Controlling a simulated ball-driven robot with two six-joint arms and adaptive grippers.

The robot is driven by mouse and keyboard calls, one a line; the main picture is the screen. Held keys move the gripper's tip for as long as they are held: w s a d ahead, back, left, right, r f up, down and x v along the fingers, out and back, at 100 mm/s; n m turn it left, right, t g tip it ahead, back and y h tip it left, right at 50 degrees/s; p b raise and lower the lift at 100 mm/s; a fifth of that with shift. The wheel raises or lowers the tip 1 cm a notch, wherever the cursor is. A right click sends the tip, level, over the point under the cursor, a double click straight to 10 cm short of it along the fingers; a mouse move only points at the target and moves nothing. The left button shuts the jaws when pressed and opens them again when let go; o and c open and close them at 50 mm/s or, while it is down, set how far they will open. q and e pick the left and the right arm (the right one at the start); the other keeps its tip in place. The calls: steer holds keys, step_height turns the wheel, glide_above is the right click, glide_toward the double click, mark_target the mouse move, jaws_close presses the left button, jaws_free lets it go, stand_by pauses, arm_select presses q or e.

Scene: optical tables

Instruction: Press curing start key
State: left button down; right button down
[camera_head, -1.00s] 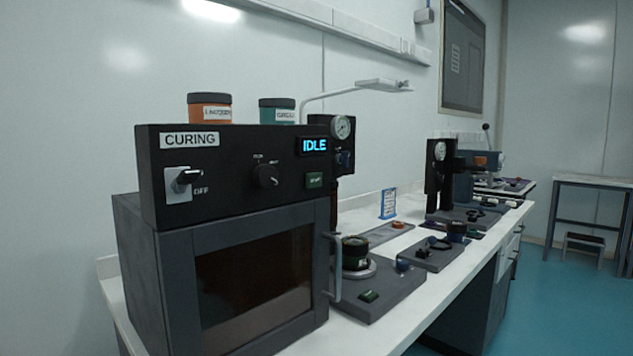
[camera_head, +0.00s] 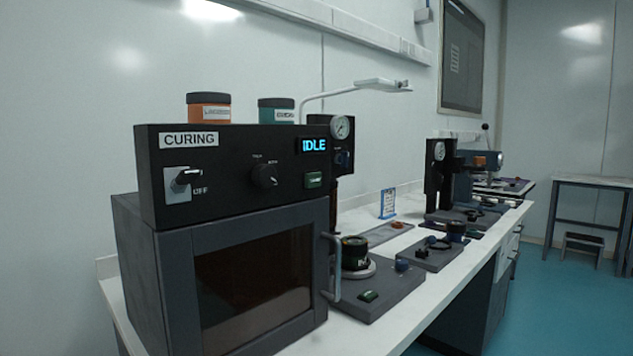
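The curing unit (camera_head: 147,180) is a dark box at the left end of the bench, with a "CURING" label on its upper panel. A toggle switch (camera_head: 182,182) at the panel's left is by the "OFF" mark. A black knob (camera_head: 264,176) is in the middle. The oven door (camera_head: 255,275) is shut, with a vertical handle (camera_head: 336,268) on its right. Neither of my grippers is in view.
Two jars, orange (camera_head: 209,108) and teal (camera_head: 276,111), stand on top of the unit. Open blue floor (camera_head: 550,310) is at the right.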

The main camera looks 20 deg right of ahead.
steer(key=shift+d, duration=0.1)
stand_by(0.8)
